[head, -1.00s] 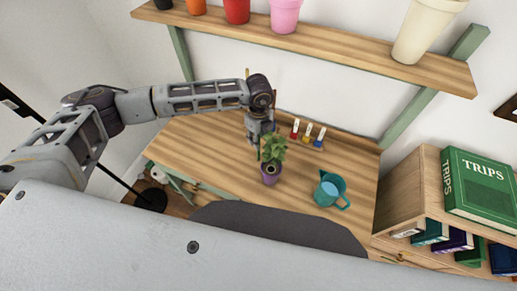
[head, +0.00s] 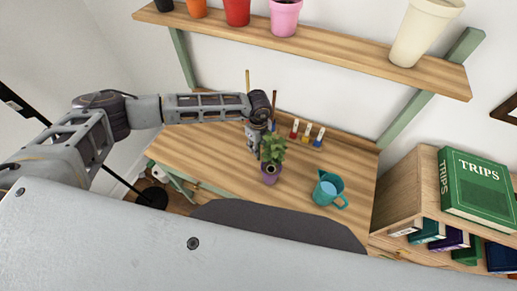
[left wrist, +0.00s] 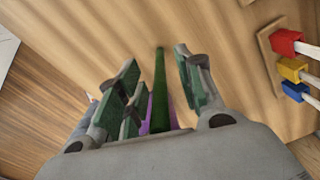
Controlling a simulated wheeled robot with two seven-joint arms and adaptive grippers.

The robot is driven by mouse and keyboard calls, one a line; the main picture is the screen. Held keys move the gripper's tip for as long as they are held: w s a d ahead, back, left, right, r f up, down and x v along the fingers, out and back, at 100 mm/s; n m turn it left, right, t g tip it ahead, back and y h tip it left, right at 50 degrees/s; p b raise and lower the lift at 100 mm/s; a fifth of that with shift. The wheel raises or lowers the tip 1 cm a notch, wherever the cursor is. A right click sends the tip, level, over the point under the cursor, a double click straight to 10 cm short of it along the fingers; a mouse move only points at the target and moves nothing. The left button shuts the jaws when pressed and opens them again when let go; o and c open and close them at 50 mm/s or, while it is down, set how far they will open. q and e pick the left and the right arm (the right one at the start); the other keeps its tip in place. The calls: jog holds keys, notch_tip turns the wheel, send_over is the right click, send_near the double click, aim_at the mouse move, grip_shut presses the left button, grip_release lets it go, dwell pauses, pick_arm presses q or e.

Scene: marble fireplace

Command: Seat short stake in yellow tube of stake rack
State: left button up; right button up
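The stake rack (head: 301,140) stands at the back of the table with red, yellow and blue tubes in a row. The yellow tube (head: 306,133) is the middle one; it also shows at the right of the left wrist view (left wrist: 292,68). My left gripper (head: 253,155) is low over the table, left of the rack and close to the potted plant. In the left wrist view its fingers (left wrist: 160,90) are apart. A thin green stake (left wrist: 160,80) shows between them, with no visible contact; purple shows beside its lower part. My right gripper is out of view.
The purple-potted plant (head: 270,172) stands close to the right of my left gripper. A teal watering can (head: 328,190) stands farther right. Tall thin sticks (head: 248,80) rise behind my wrist. A pot shelf (head: 330,45) hangs above; books and a wooden box (head: 405,200) are right.

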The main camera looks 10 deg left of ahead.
pick_arm(q)
jog(key=shift+c, duration=0.4)
grip_shut()
jog(key=shift+r+b, duration=0.95)
jog(key=shift+r, duration=4.05)
